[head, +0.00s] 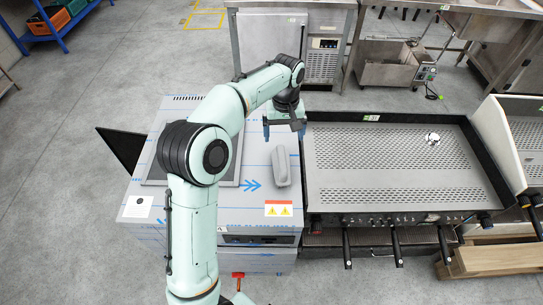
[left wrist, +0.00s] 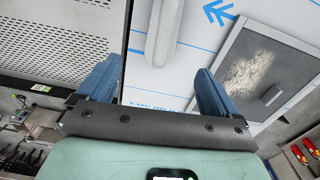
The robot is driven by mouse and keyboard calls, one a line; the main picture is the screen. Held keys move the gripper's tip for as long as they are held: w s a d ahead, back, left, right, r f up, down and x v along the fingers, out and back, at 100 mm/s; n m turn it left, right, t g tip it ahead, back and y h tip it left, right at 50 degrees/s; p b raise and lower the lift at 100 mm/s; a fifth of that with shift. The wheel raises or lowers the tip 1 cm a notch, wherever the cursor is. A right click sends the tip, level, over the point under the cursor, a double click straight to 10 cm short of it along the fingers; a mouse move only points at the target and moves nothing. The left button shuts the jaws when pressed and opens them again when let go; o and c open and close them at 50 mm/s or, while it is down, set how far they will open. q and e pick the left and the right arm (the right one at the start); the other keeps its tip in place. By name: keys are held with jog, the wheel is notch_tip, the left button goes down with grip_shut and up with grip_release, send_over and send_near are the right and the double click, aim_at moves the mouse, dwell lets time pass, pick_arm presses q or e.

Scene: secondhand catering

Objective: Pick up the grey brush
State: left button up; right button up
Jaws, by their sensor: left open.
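The grey brush (head: 281,165) is a long rounded grey piece lying on the steel cabinet top (head: 255,205), near its right edge. It also shows in the left wrist view (left wrist: 163,30) at the top centre, ahead of the fingers and roughly between their lines. My left gripper (head: 284,137) points down at the far end of the brush. Its two blue fingers are apart with nothing between them, as the left wrist view (left wrist: 157,75) also shows. I see no contact with the brush. My right gripper is not in view.
A dark-rimmed perforated grill unit (head: 345,170) stands close to the right of the cabinet, with a small shiny object (head: 432,138) on it. A dark framed panel (head: 150,172) lies on the cabinet's left part. A steel table (head: 290,4) stands behind. Grey floor is clear at left.

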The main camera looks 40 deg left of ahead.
aim_at(282, 155)
pick_arm(q)
jog(key=shift+a+f, duration=0.25)
jog(key=shift+a, duration=0.15)
jog(key=f, duration=0.4)
jog(key=f+b, duration=0.1)
jog(key=f, duration=0.1)
jog(key=shift+s+d, duration=0.15)
jog(key=shift+d, duration=0.1)
jog(key=shift+f, duration=0.6)
jog(key=f, duration=0.4)
jog(key=shift+s+d+f+b, duration=0.1)
jog(key=shift+s+d+b, duration=0.1)
jog(key=shift+b, duration=0.1)
jog(key=shift+f, duration=0.5)
jog(key=c, duration=1.2)
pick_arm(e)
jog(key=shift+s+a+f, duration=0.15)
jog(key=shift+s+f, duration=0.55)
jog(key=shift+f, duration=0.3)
